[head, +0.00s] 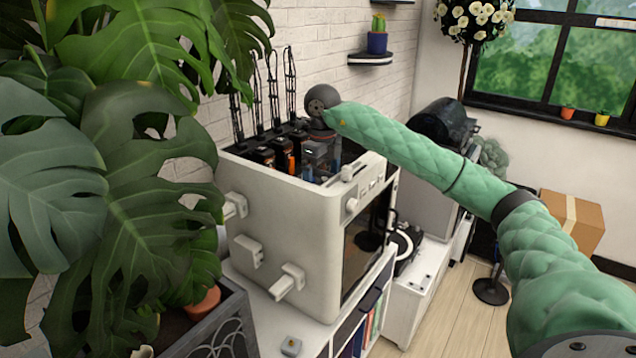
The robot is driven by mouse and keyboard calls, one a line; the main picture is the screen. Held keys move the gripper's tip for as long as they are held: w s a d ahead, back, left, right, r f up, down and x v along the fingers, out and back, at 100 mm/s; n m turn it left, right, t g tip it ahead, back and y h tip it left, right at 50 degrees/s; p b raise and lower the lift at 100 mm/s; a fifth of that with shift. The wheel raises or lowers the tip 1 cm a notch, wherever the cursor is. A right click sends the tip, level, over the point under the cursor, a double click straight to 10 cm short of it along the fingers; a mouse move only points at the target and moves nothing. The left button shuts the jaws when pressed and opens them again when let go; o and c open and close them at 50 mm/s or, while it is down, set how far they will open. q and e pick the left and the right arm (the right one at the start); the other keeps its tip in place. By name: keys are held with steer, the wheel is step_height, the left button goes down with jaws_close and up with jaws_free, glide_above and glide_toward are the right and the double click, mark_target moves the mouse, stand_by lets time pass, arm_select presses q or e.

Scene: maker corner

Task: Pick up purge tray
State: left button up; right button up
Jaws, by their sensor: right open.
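My right arm reaches in from the right, and its dark rounded wrist is over the back of the white printer (285,230). My right gripper (326,150) points down at the printer's open top, among the dark tool heads (264,157). It is open, and its fingers are small and partly lost against the dark parts there. I cannot clearly make out a purge tray; it may be hidden inside the printer or behind its rim. I see nothing held. My left gripper is not in view.
Thin black cable guides (290,85) rise behind the printer top. A large leafy plant (110,170) fills the left side. A small grey object (291,346) lies on the white cabinet (262,318) below. A turntable (404,248) stands behind to the right.

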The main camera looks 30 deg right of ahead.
steer(key=c, duration=0.8)
